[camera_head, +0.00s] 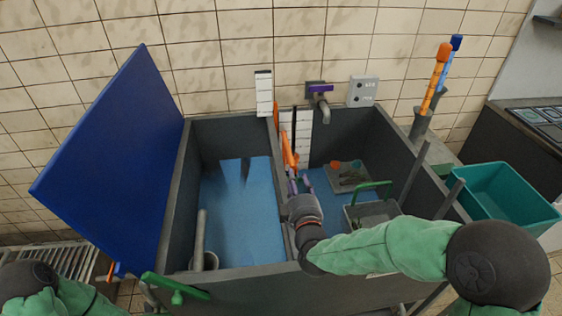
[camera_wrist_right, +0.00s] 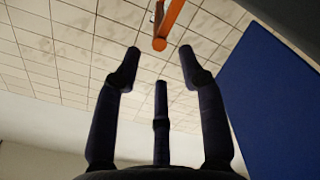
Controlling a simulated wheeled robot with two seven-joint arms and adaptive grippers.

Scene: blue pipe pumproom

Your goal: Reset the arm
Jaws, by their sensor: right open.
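My right arm, in a green sleeve, reaches in from the right in the head view. Its gripper (camera_head: 299,184) is over the divider between the two basins of the grey sink (camera_head: 236,122). In the right wrist view its dark fingers (camera_wrist_right: 160,62) are spread apart with nothing between them. An orange bar (camera_wrist_right: 168,25) shows beyond the fingertips, apart from them. In the head view an orange tool (camera_head: 287,150) stands just behind the gripper. Part of my left arm shows at the lower left; its gripper is out of view.
A blue lid (camera_head: 120,160) stands raised at the left. A tap (camera_head: 319,98) is on the back wall. A grey tray (camera_head: 349,175) and a green-handled basket (camera_head: 371,215) are in the right basin. A teal bin (camera_head: 505,195) is at the right. The left basin is mostly clear.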

